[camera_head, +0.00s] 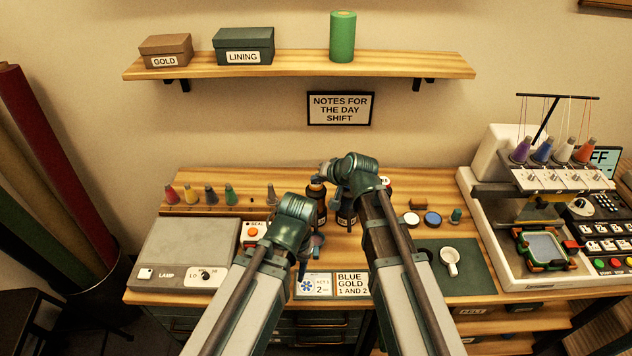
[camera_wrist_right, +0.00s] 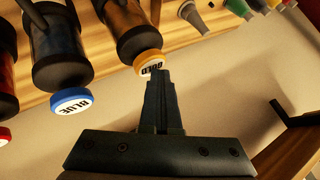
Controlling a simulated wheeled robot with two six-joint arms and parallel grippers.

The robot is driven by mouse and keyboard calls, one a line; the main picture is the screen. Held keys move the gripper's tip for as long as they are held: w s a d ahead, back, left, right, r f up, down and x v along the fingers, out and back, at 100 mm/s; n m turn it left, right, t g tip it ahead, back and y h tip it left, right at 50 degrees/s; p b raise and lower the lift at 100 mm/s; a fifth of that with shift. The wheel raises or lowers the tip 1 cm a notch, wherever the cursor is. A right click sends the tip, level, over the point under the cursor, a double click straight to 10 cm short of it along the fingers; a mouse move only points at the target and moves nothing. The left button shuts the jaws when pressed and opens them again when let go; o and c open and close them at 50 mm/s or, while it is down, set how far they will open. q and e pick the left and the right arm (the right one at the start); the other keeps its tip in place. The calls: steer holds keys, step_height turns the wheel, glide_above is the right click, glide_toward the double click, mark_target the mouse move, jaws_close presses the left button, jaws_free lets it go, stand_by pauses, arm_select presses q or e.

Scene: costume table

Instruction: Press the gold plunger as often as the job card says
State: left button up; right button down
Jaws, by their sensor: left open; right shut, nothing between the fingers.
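The gold plunger (camera_wrist_right: 148,63) has a cap reading GOLD and tops a dark bottle; in the head view its bottle (camera_head: 318,205) stands at the table's back, mostly clear of my arms. My right gripper (camera_wrist_right: 158,76) is shut and empty, its tips right at the cap's edge; I cannot tell whether they touch. It also shows in the head view (camera_head: 326,175). The blue plunger (camera_wrist_right: 72,101) stands beside gold. The job card (camera_head: 353,284) at the front edge reads BLUE GOLD 1 AND 2. My left gripper (camera_head: 303,268) is open, pointing down above a flower card (camera_head: 313,286).
A lamp box (camera_head: 185,255) stands left and a SEAL button (camera_head: 253,232) beside it. A red plunger (camera_wrist_right: 4,136) is beyond blue. An embroidery machine (camera_head: 500,215) fills the right end.

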mark_target(317, 186)
steer(key=shift+f, duration=0.2)
steer(key=shift+r, duration=0.2)
steer(key=shift+r+p, duration=1.05)
steer(key=shift+p, duration=0.05)
steer(key=shift+r, duration=0.15)
step_height(317, 186, up, 5)
steer(key=p, duration=0.5)
steer(key=shift+s+f, duration=0.1)
steer(key=shift+f, duration=0.1)
stand_by(0.3)
